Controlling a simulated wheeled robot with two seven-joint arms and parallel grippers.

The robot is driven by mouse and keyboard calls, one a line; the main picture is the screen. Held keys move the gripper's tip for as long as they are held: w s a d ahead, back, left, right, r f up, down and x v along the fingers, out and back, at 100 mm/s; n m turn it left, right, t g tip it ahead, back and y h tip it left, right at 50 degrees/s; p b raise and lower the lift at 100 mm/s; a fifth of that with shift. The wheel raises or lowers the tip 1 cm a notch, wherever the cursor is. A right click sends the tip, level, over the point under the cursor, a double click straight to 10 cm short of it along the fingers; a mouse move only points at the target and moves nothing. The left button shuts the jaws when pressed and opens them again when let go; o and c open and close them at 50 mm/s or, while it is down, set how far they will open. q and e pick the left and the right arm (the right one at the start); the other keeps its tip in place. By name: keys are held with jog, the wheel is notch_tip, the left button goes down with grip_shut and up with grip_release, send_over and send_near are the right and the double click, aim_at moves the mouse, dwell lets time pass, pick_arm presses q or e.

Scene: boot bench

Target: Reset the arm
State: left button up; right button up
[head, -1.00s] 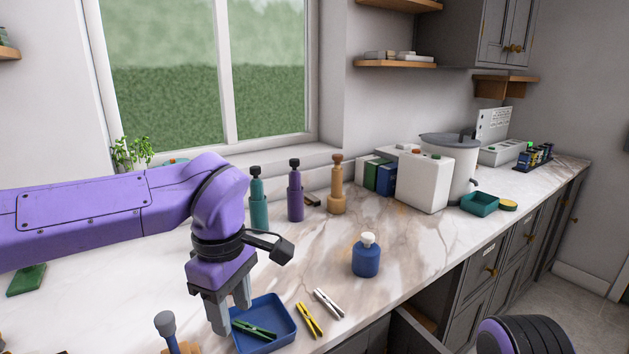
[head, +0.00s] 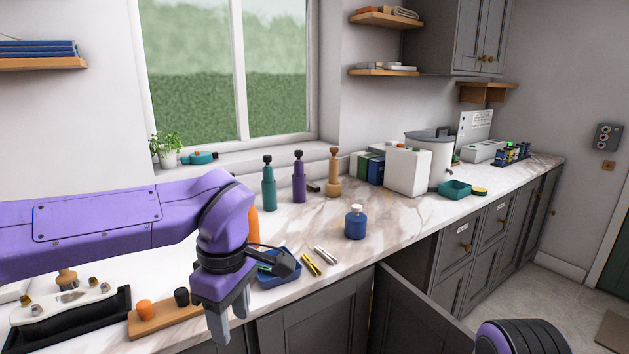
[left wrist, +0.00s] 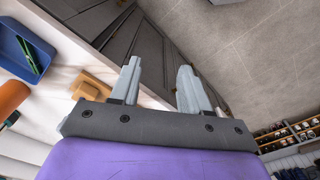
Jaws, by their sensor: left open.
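My left gripper (head: 229,322) is open and empty in the head view. It points down at the counter's front edge, beside a small wooden board. In the left wrist view its two grey fingers (left wrist: 160,85) stand apart with nothing between them, over cabinet fronts and floor. My purple left arm comes in from the left across the counter. At the lower right of the head view a dark, ringed part of my right arm shows; the right gripper is not in view.
A blue tray (head: 283,281) with a green clothespin (left wrist: 33,62) stands beside the gripper. Yellow (head: 311,265) and white (head: 326,255) clothespins and a blue bottle (head: 355,225) lie or stand further right. A wooden board (head: 160,317) is at left. A cabinet door (head: 410,310) stands open below.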

pick_arm(q)
jog(key=a+f+m+t+y, duration=0.15)
jog(key=a+f+y, duration=0.35)
jog(key=f, duration=0.9)
jog(key=a+f+t+y, duration=0.2)
jog(key=a+f, duration=0.5)
jog(key=f, duration=0.8)
jog(key=s+a+f+m+h, duration=0.2)
jog(key=s+f, duration=0.5)
jog(key=s, duration=0.4)
jog(key=s+a+f+m+h, duration=0.2)
jog(key=s+f, duration=0.5)
jog(key=s, duration=0.5)
jog(key=shift+a+m, duration=0.55)
jog(key=shift+m, duration=0.4)
